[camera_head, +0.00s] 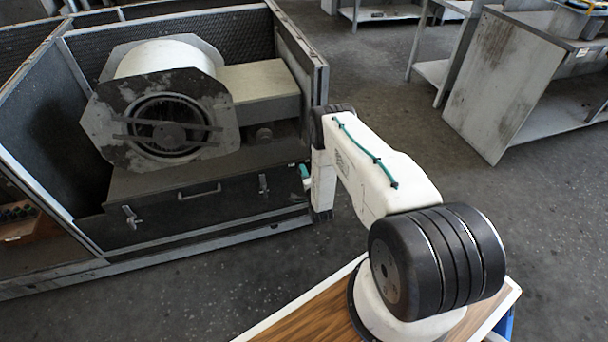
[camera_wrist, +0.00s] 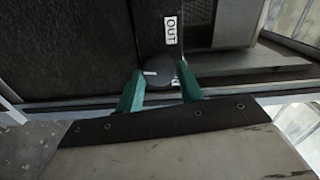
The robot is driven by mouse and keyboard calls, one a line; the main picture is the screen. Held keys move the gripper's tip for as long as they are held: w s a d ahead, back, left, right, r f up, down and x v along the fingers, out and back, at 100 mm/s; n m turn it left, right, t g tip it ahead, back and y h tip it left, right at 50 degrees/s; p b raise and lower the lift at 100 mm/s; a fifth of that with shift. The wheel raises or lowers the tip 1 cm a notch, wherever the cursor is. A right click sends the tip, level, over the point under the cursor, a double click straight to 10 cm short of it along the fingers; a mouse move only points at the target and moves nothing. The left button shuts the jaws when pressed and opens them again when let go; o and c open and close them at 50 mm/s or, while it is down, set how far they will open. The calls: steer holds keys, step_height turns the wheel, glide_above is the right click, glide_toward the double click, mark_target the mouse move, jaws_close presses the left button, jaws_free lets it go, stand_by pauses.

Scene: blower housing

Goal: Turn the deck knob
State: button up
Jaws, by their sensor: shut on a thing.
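In the wrist view, the deck knob (camera_wrist: 163,78) is a dark round knob with a short white mark on its left part. It sits on a dark panel, just below a white label reading "OUT" (camera_wrist: 171,30). My gripper (camera_wrist: 160,70) has teal fingers on both sides of the knob and is shut on it. In the head view, my gripper (camera_head: 306,178) reaches the right end of the blower housing's front, with one teal finger showing. The knob is hidden there by my arm.
The blower drum (camera_head: 165,100) stands inside the open-topped housing. Below it are a handle (camera_head: 199,190) and two latches (camera_head: 132,216) (camera_head: 263,184). A grey workbench (camera_head: 520,75) stands at the upper right. The floor between is clear.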

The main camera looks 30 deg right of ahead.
steer(key=shift+m, duration=1.5)
steer(key=o, duration=1)
steer(key=shift+d, duration=0.1)
steer(key=v, duration=0.8)
steer(key=shift+w, duration=0.1)
